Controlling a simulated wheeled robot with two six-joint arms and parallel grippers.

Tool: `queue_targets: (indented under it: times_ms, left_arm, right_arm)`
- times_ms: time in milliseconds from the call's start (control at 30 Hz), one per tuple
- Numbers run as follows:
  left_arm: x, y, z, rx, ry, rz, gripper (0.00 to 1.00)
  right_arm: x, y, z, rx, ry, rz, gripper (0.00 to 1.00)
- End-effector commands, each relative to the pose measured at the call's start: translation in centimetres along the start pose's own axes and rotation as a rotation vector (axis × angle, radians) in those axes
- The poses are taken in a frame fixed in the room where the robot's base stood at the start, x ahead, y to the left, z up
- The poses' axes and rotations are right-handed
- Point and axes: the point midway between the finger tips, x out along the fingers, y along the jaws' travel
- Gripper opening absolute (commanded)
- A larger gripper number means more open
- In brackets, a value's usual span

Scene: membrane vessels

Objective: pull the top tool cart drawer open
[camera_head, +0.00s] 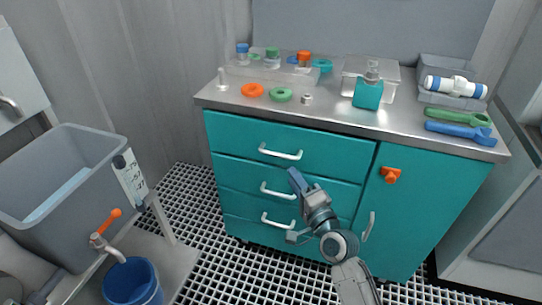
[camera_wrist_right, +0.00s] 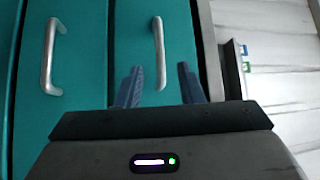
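The teal tool cart (camera_head: 425,215) stands ahead with a stack of drawers on its left. The top drawer (camera_head: 228,133) is shut and has a white bar handle (camera_head: 280,153). My right gripper (camera_head: 296,180) is in front of the drawers, just below and right of that handle in the head view. In the right wrist view my right gripper's fingers (camera_wrist_right: 160,86) are apart and empty. The top handle (camera_wrist_right: 158,52) shows beyond and between the fingertips, and I see no contact. The second drawer's handle (camera_wrist_right: 48,58) is at the left. My left gripper is not in view.
The steel worktop (camera_head: 225,97) carries rings, clear boxes, a teal bottle (camera_head: 368,92) and wrenches (camera_head: 460,132). An orange latch (camera_head: 390,174) is on the door to the right. A grey tank (camera_head: 50,180) and blue bucket (camera_head: 132,284) stand left. Grated floor lies between.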

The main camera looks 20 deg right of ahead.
Motion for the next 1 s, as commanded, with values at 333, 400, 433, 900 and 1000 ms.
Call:
queue_targets:
  times_ms: [333, 400, 433, 900, 1000]
  left_arm:
    - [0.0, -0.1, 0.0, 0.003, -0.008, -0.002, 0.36]
    - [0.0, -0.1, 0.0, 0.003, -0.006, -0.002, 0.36]
    - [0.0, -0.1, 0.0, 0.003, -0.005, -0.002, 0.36]
    - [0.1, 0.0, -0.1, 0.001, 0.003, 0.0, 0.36]
    - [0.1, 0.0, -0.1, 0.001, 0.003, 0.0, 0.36]
  right_arm:
    - [6.1, 0.0, 0.0, -0.001, 0.001, 0.0, 0.34]
    - [7.2, 0.0, 0.0, -0.001, 0.0, 0.001, 0.34]
    - [7.7, 0.0, 0.0, -0.001, 0.0, 0.001, 0.34]
    - [10.2, 0.1, 0.0, -0.003, 0.0, 0.003, 0.34]
    - [10.2, 0.1, 0.0, -0.003, 0.0, 0.003, 0.32]
